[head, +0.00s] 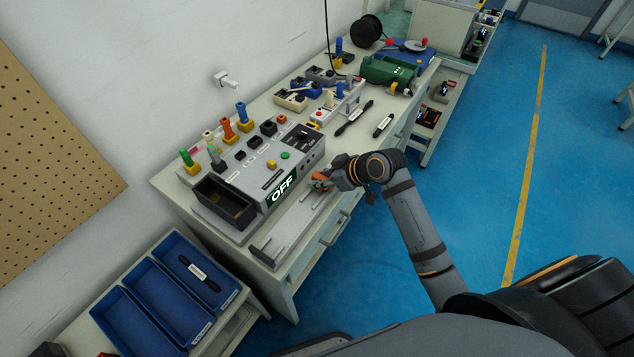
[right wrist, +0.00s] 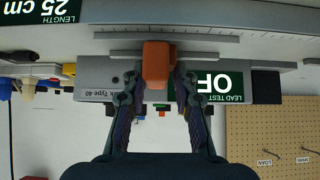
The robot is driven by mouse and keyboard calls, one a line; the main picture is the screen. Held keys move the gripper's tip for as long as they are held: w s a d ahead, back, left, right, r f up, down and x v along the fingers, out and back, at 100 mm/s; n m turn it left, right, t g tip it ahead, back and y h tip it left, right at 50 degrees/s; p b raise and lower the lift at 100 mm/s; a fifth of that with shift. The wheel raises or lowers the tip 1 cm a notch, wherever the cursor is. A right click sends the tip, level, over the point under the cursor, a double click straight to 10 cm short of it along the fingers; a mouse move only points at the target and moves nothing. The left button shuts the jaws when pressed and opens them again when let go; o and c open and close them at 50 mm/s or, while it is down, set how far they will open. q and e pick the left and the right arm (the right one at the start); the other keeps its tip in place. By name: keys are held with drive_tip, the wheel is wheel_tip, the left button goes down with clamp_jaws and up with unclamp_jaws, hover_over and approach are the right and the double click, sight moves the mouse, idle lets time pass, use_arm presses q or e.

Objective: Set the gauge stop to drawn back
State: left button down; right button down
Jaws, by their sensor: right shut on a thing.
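The gauge stop is an orange block (head: 319,180) at the right end of the grey length gauge rail (head: 283,236), along the bench's front edge. In the right wrist view, which is upside down, the orange stop (right wrist: 157,62) sits on the rail beside its scale. My right gripper (head: 327,180) is shut on the stop, with one finger on each side of it. Its fingers (right wrist: 157,82) partly cover the lower part of the stop in the wrist view. A green sign (right wrist: 48,11) there reads LENGTH 25 cm. My left gripper is not in view.
The lead test box (head: 268,165) with its OFF display stands just behind the rail, with an open black bin (head: 222,203) at its left. Black tools (head: 354,118) lie farther along the bench. Blue trays (head: 168,303) stand at lower left. The floor at right is clear.

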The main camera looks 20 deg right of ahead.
drive_tip(key=w+d, duration=0.1)
drive_tip(key=d, duration=0.1)
drive_tip(key=w+d, duration=0.4)
drive_tip(key=d, duration=0.1)
drive_tip(key=shift+w, duration=0.2)
drive_tip(key=c, duration=1.2)
unclamp_jaws()
drive_tip(key=v, duration=1.2)
